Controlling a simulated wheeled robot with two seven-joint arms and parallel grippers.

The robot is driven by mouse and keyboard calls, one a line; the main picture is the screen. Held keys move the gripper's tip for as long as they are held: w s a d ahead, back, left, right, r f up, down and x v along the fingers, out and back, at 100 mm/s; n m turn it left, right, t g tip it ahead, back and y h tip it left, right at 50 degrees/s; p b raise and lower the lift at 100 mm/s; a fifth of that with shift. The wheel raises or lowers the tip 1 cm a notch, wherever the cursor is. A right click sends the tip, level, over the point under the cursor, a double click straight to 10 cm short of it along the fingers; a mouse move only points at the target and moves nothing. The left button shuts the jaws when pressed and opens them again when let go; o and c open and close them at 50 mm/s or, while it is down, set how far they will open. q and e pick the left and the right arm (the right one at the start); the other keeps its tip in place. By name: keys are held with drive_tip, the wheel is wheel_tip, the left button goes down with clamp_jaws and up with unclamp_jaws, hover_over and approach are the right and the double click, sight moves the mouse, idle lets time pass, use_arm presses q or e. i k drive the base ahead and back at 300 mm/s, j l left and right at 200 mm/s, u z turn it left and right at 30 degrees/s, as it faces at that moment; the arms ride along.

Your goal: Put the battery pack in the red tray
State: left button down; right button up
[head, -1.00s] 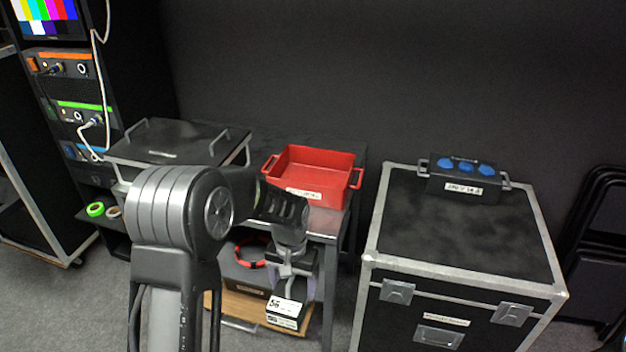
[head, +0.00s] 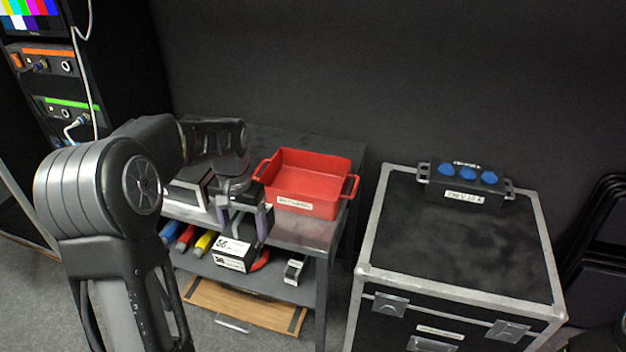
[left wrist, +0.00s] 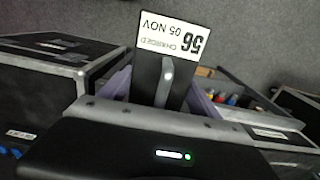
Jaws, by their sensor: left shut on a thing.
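The battery pack (head: 232,250) is a dark block with a white label reading 56. My left gripper (head: 250,212) is shut on it and holds it in front of the cart, lower than the red tray. In the left wrist view the battery pack (left wrist: 168,62) sits between the purple-grey fingers of the left gripper (left wrist: 160,95), label outward. The red tray (head: 310,182) stands on the cart's top, right of and behind the gripper. It has two side handles and a white label, and its visible inside looks empty. My right gripper is not in view.
The metal cart (head: 300,235) has a lower shelf with coloured items and a wooden drawer (head: 245,307). A black flight case (head: 450,245) stands to the right, with a blue-socketed box (head: 465,187) on it. An equipment rack (head: 55,100) is at left.

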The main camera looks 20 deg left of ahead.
sight(306, 190)
drive_tip(key=i, duration=1.1)
